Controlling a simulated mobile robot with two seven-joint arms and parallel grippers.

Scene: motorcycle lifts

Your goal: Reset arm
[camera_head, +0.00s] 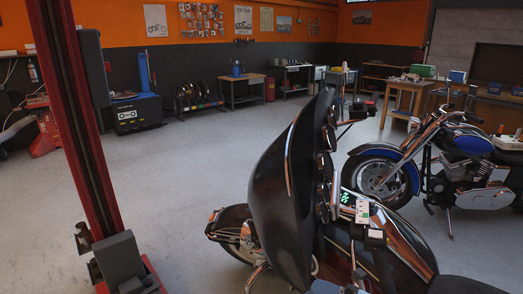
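Neither of my grippers nor my arms show in the head view. A dark motorcycle with a large black fairing (280,195) stands close in front, at the lower middle. A small pale device with a green part (362,212) sits near its handlebar and tank. A red lift column (72,120) rises at the left, leaning in the picture, with a dark grey block (118,258) at its lower end.
A blue and chrome motorcycle (455,160) stands at the right. Workbenches (240,82), a tyre rack (198,95) and a blue-black machine (136,110) line the back. A wooden table (408,88) stands at the back right. The grey floor (175,175) is clear at middle left.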

